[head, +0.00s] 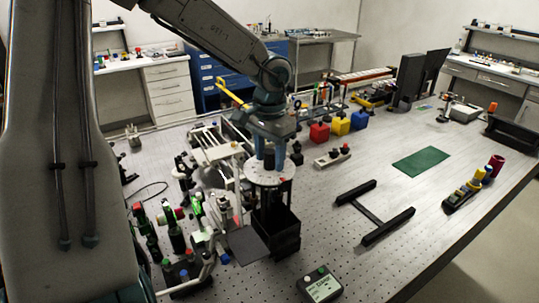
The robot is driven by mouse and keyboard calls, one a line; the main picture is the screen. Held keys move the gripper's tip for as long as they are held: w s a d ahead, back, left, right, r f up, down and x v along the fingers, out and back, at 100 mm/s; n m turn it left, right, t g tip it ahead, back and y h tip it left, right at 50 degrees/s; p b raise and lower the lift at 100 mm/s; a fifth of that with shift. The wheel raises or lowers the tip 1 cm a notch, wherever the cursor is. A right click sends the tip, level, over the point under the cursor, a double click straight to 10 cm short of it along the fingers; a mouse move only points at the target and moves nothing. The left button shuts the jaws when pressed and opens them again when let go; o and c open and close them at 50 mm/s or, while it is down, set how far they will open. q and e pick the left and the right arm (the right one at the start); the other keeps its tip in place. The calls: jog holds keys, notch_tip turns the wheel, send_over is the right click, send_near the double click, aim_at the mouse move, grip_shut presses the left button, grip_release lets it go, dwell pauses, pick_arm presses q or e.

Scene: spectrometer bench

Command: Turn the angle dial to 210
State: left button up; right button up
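The angle dial (262,177) is a pale round disc with small marks, on top of a dark stand near the middle of the bench. A dark knob (269,160) stands up from it. My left gripper (270,158) points straight down over the dial, with its blue-grey fingers on either side of the knob. I cannot tell whether the fingers touch the knob or leave a gap. The numbers on the dial are too small to read, so its angle cannot be told. My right gripper is not in view.
Optical parts and green-lit holders (175,238) crowd the left of the dial. A small box with a screen (320,284) lies at the front. A black H-shaped frame (372,212) and a green mat (421,161) lie to the right, with bare bench around them.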

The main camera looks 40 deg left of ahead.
pick_arm(q)
notch_tip(320, 180, up, 5)
jog(key=shift+b, duration=0.7)
notch_tip(320, 180, up, 4)
jog(key=p, duration=0.3)
jog(key=shift+s+d+r, duration=0.1)
jog(key=shift+s+r, duration=0.05)
jog(key=shift+r+p, duration=0.75)
jog(key=shift+p, duration=0.2)
